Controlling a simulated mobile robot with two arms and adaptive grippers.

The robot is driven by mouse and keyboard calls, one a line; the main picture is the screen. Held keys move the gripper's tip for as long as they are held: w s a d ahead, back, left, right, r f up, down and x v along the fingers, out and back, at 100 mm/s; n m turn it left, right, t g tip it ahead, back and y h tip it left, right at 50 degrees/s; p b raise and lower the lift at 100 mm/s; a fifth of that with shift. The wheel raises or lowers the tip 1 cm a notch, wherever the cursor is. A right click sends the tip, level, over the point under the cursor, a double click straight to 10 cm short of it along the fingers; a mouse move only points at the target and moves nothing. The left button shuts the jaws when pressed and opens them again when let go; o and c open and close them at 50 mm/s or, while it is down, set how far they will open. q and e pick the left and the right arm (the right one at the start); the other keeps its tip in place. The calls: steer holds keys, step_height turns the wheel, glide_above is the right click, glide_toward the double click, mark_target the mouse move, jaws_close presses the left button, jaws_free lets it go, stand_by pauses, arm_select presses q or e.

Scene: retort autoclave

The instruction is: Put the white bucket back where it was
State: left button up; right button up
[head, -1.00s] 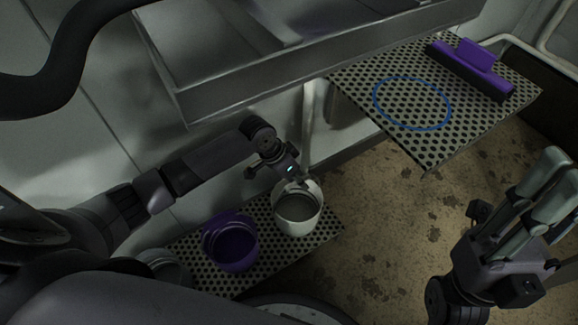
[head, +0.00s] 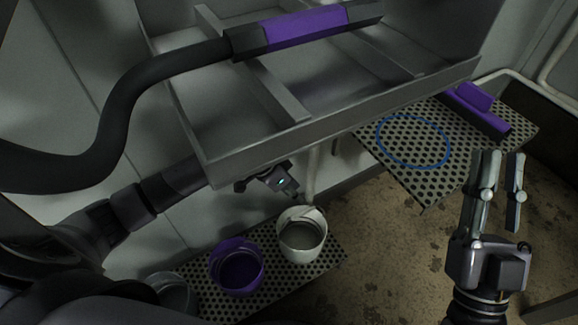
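The white bucket (head: 301,240) stands upright on the lower perforated shelf (head: 325,262), right of a purple bucket (head: 237,268). My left gripper (head: 297,203) is at the far rim of the white bucket. Its fingers are small and partly hidden, so I cannot tell whether they grip the rim. The metal trough hides part of my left arm. A blue ring mark (head: 379,135) lies on the upper perforated shelf (head: 424,190), with nothing standing in it. My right gripper (head: 498,160) is open and empty, fingers pointing up, in front of that shelf.
A metal trough (head: 330,122) with dividers overhangs my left arm. A black curved bar with a purple section (head: 305,25) crosses above it. A purple and black tool (head: 478,108) lies at the upper shelf's back right. A grey bucket (head: 172,292) stands at the lower left.

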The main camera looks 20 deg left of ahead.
arm_select(q)
steer(key=d+r+t+h, duration=0.3)
steer(key=d+r+t, duration=0.1)
steer(key=d, duration=0.4)
steer(key=d+r+n+t+h, duration=0.15)
steer(key=d+r+t, duration=0.4)
steer(key=r, duration=0.55)
steer(key=s+a+r+n+t, duration=0.1)
steer(key=s+a+r+t, duration=0.2)
steer(key=r, duration=0.4)
steer(key=s+a+r+t+y, duration=0.1)
steer(key=s+a+r+t, duration=0.2)
steer(key=r, duration=0.4)
steer(key=s+a+r+n+t+y, duration=0.1)
steer(key=s+a+r+t, duration=0.2)
steer(key=s+r+t, duration=0.2)
step_height(320, 180, up, 2)
steer(key=shift+a+r+n+t, duration=0.1)
steer(key=shift+a+n+t, duration=0.2)
steer(key=shift+t, duration=0.75)
steer(key=shift+s+d+y, duration=0.15)
steer(key=shift+d+y, duration=0.05)
steer(key=shift+y, duration=0.05)
